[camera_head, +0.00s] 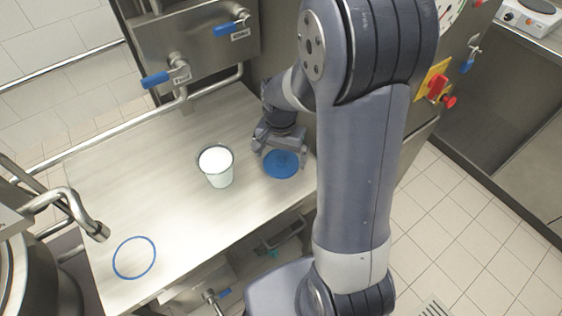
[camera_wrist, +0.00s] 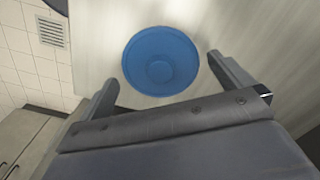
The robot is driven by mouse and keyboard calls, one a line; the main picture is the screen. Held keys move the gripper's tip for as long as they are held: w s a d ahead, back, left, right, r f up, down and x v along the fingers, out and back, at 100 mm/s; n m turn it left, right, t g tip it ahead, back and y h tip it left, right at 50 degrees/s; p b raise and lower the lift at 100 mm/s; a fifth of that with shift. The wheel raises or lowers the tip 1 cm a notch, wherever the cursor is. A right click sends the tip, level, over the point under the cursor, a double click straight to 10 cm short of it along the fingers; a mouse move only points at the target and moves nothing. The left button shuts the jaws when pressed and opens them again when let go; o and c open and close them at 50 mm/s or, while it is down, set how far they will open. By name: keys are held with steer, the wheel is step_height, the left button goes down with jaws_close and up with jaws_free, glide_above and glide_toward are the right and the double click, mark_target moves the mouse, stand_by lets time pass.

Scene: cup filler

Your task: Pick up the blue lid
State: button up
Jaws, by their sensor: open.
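The blue lid (camera_head: 281,164) is a round disc at the right part of the steel table in the head view. It also shows whole in the wrist view (camera_wrist: 160,61), with a smaller raised ring in its middle. My gripper (camera_head: 278,148) is right at the lid in the head view. In the wrist view my open gripper (camera_wrist: 162,78) has one finger on each side of the lid, with gaps between fingers and lid. Nothing is held. The height of the fingers above the table is hard to tell.
A cup with white contents (camera_head: 218,168) stands left of the lid on the steel table (camera_head: 110,195). A blue ring mark (camera_head: 134,258) is at the table's front left. Blue-handled valves (camera_head: 165,77) are behind the table. The tabletop between cup and ring is clear.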

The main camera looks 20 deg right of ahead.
steer(key=shift+f, duration=0.75)
steer(key=shift+c, duration=0.3)
steer(key=c, duration=0.7)
steer(key=shift+r, duration=0.1)
step_height(320, 180, up, 11)
steer(key=a+p, duration=0.1)
steer(key=p, duration=1.4)
glide_toward(214, 158)
steer(key=shift+f+b, duration=2.45)
steer(key=shift+f, duration=0.75)
